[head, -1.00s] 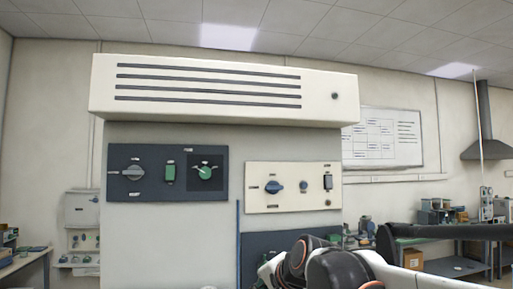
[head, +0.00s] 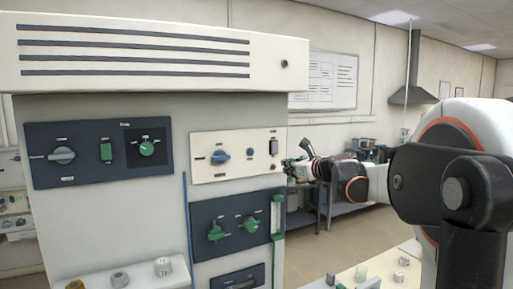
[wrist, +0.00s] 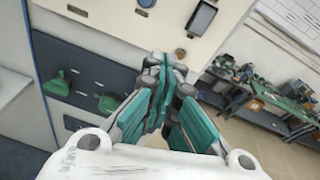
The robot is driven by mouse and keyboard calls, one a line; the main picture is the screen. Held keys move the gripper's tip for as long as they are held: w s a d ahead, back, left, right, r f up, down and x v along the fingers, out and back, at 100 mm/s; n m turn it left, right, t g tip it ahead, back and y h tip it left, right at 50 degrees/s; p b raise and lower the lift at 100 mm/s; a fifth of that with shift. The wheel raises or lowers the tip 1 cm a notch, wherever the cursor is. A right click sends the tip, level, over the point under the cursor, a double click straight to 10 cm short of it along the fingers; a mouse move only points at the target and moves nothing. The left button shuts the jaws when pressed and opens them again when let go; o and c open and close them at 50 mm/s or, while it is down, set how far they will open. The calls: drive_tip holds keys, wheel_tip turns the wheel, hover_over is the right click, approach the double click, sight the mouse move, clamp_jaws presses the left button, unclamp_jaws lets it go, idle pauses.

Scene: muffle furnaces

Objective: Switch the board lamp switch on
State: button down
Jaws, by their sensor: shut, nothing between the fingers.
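A cream panel (head: 236,171) on the cabinet front carries a blue knob (head: 220,156), a small blue button (head: 250,154) and a dark rocker switch (head: 273,146). The rocker also shows in the wrist view (wrist: 201,18). The labels are too small to read, so I cannot tell which is the board lamp switch. My gripper (wrist: 163,68) is shut and empty, just below the dark rocker in the wrist view, near a small dark round fitting (wrist: 180,53). Contact is unclear. In the head view, my gripper (head: 288,168) is by the panel's lower right corner.
A lower dark panel (head: 235,212) holds green knobs, with a green-and-white vertical strip (head: 277,218) at its right. A vented hood (head: 150,55) juts out above. A bench with small parts (head: 375,276) is at lower right. Open floor (head: 320,250) lies right of the cabinet.

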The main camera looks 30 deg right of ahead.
drive_tip(key=d+m, duration=0.1)
drive_tip(key=d+r+m, duration=0.1)
drive_tip(key=d, duration=0.1)
drive_tip(key=s+d+r, duration=0.1)
drive_tip(key=shift+d+m+t+h+p, duration=0.3)
drive_tip(key=shift+m+t+p, duration=0.1)
drive_tip(key=shift+w, duration=0.15)
drive_tip(key=p, duration=0.2)
approach(275, 147)
drive_tip(key=w+f, duration=0.1)
drive_tip(key=w, duration=0.1)
drive_tip(key=w+f, duration=0.3)
drive_tip(key=w, duration=0.1)
drive_tip(key=shift+d+f, duration=0.2)
drive_tip(key=shift+w, duration=0.2)
drive_tip(key=shift+f, duration=0.1)
drive_tip(key=shift+w+f, duration=0.15)
drive_tip(key=shift+w, duration=0.2)
